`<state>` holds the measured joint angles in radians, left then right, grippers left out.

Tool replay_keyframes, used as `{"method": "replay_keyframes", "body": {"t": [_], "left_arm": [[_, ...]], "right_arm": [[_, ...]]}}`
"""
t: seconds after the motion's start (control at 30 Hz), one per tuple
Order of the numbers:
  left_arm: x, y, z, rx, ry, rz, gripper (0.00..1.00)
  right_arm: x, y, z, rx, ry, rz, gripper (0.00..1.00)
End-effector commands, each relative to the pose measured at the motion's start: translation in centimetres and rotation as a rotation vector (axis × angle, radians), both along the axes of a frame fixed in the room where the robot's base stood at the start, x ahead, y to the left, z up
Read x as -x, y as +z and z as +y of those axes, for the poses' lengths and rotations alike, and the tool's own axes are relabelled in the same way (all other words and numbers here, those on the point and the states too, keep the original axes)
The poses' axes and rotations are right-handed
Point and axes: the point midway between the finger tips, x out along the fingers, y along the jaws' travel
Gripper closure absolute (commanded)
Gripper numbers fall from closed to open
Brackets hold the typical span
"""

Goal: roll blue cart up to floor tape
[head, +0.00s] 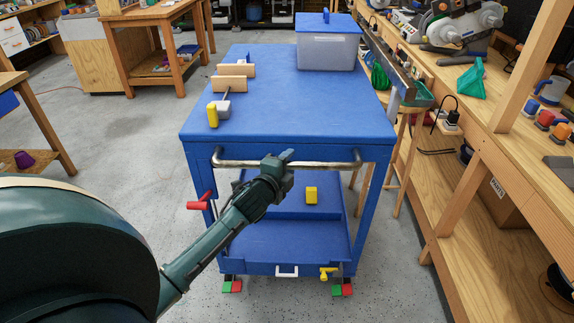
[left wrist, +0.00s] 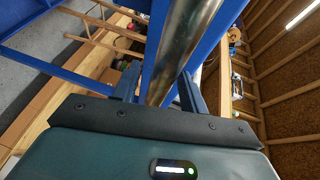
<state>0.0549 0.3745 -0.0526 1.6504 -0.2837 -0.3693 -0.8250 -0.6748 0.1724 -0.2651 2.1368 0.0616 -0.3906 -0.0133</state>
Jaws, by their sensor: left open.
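The blue cart (head: 270,100) stands in front of me, with a flat blue top, a lower shelf and a silver push handle (head: 325,164) across its near end. My left gripper (head: 279,161) is at the middle of this handle. In the left wrist view the silver bar (left wrist: 186,42) runs between the two fingers of the open gripper (left wrist: 160,86). I cannot tell whether either finger touches it. Red and green pedals (head: 232,286) show at the cart's near feet. I cannot make out floor tape. My right gripper is out of view.
On the cart top are a clear bin with a blue lid (head: 327,45), wooden pieces (head: 236,70) and a yellow-handled tool (head: 213,115). A wooden workbench (head: 500,150) lines the right. Grey floor (head: 110,140) is open at left.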

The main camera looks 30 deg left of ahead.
Motion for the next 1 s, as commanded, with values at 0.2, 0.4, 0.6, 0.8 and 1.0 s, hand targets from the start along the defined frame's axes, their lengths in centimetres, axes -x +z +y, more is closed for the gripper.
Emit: {"method": "replay_keyframes", "body": {"t": [0.2, 0.4, 0.6, 0.8, 1.0], "left_arm": [[0.03, 0.01, -0.01, 0.001, 0.000, 0.000, 0.68], [0.04, 0.01, -0.02, 0.001, 0.000, 0.000, 0.85], [0.05, -0.01, -0.01, 0.001, 0.000, 0.000, 1.00], [0.05, -0.02, -0.01, 0.001, 0.000, 0.001, 1.00], [0.07, -0.04, -0.03, 0.001, 0.000, 0.001, 1.00]], "right_arm": [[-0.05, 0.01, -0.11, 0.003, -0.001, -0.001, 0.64], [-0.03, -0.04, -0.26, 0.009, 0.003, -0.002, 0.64], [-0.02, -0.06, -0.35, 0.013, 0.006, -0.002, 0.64], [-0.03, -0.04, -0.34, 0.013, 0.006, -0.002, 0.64], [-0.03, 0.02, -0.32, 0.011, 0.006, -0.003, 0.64]]}}
